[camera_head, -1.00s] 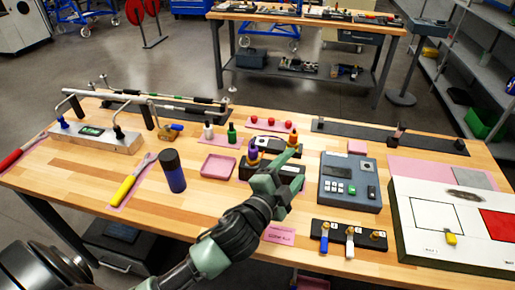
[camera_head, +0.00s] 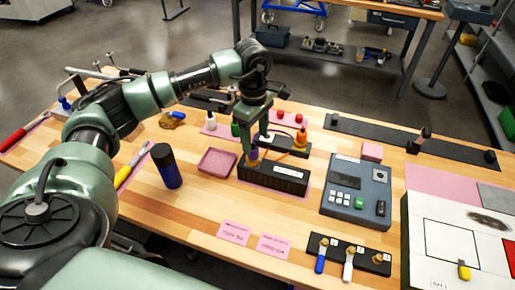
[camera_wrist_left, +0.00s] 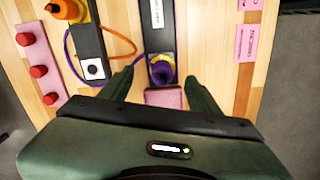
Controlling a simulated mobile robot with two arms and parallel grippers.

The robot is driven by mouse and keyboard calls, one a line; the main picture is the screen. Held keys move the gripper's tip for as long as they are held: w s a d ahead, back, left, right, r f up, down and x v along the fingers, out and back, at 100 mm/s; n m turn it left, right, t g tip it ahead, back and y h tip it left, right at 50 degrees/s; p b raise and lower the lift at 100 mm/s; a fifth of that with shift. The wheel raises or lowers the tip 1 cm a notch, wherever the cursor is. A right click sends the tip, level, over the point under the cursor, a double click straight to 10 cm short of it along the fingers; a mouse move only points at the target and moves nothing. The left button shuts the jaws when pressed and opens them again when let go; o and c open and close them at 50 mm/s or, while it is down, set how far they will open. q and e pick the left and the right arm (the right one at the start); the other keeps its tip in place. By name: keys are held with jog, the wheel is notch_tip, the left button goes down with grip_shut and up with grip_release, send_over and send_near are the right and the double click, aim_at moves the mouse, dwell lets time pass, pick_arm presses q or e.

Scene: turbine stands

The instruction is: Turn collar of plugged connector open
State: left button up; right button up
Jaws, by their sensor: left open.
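The purple connector (camera_head: 253,157) stands in the near black box (camera_head: 280,175), with its cable running toward the back. In the left wrist view the purple collar (camera_wrist_left: 162,72) appears as a round ring at the box's end. My left gripper (camera_head: 256,143) points down at the connector, partly hiding it. In the left wrist view the two fingers of the left gripper (camera_wrist_left: 160,80) are apart, one on each side of the collar, with visible gaps. An orange connector (camera_head: 300,141) stands behind on another black unit, with an orange cable. My right gripper is not in view.
A pink tray (camera_head: 217,162) and a dark blue cylinder (camera_head: 166,166) are left of the box. A grey keypad unit (camera_head: 356,190) is to its right. A black strip with keyed switches (camera_head: 347,255) and pink labels (camera_head: 234,232) lie in front.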

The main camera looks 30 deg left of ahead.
aim_at(253, 148)
pick_arm(q)
jog(key=shift+s+a, duration=0.15)
jog(key=shift+a, duration=0.25)
notch_tip(253, 148, down, 6)
jog(key=p, duration=0.2)
jog(key=shift+d+p, duration=0.15)
jog(key=shift+p, duration=0.25)
jog(key=shift+f, duration=0.7)
jog(key=shift+s, duration=0.1)
grip_shut()
